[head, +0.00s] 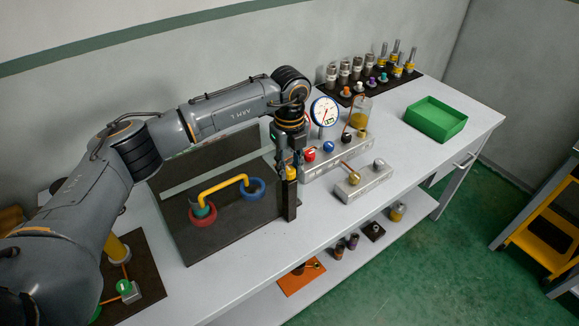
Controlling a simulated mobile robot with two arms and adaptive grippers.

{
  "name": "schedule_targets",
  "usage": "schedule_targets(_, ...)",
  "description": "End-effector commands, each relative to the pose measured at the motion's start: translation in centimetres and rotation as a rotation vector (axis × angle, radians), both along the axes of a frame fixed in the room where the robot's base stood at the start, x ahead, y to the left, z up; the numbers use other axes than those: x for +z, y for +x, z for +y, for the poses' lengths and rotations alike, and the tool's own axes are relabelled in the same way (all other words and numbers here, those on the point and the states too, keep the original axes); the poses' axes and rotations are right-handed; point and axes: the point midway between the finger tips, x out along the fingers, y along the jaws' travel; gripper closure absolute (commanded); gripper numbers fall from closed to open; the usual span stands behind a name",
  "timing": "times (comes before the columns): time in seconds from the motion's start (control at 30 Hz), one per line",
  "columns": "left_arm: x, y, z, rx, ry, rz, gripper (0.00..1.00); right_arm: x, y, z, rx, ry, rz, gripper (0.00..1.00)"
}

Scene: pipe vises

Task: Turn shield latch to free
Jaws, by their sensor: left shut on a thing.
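The shield latch (291,173) shows as a small yellow piece at the top of a dark upright post (291,200). The post stands at the right edge of a dark board (215,243). A see-through shield with a pale bar (220,175) appears to stand over this board. My left gripper (290,162) points down from above and is shut on the latch. Its fingers partly hide the latch, so its exact turn is hard to tell. My right gripper is not in view.
A yellow pipe (222,184) joins a red ring (203,215) and a blue ring (254,188) on the board. A grey manifold with a gauge (324,111) stands close right of the gripper. A green tray (436,119) sits farther right. The table's front right is clear.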

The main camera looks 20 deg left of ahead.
Motion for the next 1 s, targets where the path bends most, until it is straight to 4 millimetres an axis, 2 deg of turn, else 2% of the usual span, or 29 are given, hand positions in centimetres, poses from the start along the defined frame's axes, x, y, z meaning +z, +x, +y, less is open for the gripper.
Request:
schedule_targets(0.5,-0.4,0.1,0.0,-0.424,-0.001,-0.003,1.00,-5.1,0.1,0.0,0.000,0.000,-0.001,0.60)
schedule_targets(1.0,-0.2,0.1,0.0,-0.898,-0.001,-0.004,1.00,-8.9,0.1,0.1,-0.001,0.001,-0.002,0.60)
